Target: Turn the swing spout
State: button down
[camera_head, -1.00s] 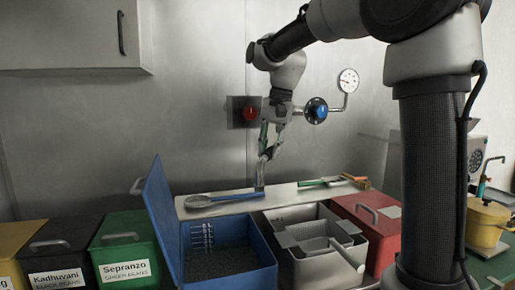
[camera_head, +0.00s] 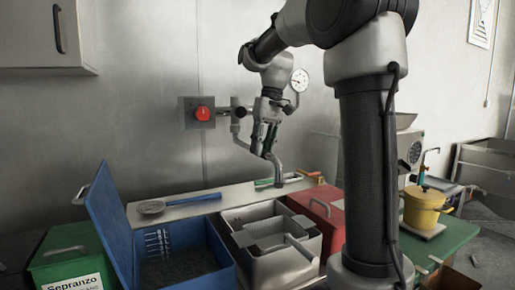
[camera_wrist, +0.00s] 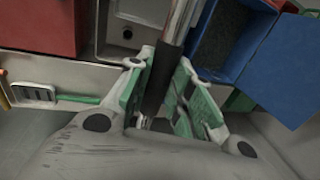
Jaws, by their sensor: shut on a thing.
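The swing spout (camera_head: 278,172) is a grey metal pipe that comes off the wall fitting (camera_head: 236,112), bends down and slants right to a downturned end. My gripper (camera_head: 264,150) is shut on the slanting part of the spout. In the wrist view the green-padded fingers of my gripper (camera_wrist: 160,95) lie on both sides of the spout (camera_wrist: 179,25), and a dark section of pipe shows between them. The spout's end hangs above the counter ledge, behind the grey sink-like bin. My arm hides part of the pipework and the blue valve knob.
A red wall knob (camera_head: 202,114) is left of the fitting, and a round gauge (camera_head: 299,79) is to the right. Below stand an open blue bin (camera_head: 112,215), a grey bin (camera_head: 262,272) and a red bin (camera_head: 322,212). A strainer spoon (camera_head: 152,207) lies on the ledge.

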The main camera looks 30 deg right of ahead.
dwell(0.3)
jog(key=c, duration=1.3)
grip_release()
jog(key=shift+r, duration=0.1)
jog(key=r, duration=0.4)
jog(key=d+r, duration=0.1)
jog(key=r, duration=0.2)
jog(key=d+r, duration=0.1)
jog(key=r, duration=0.3)
jog(key=shift+d+r, duration=0.25)
jog(key=shift+r, duration=0.05)
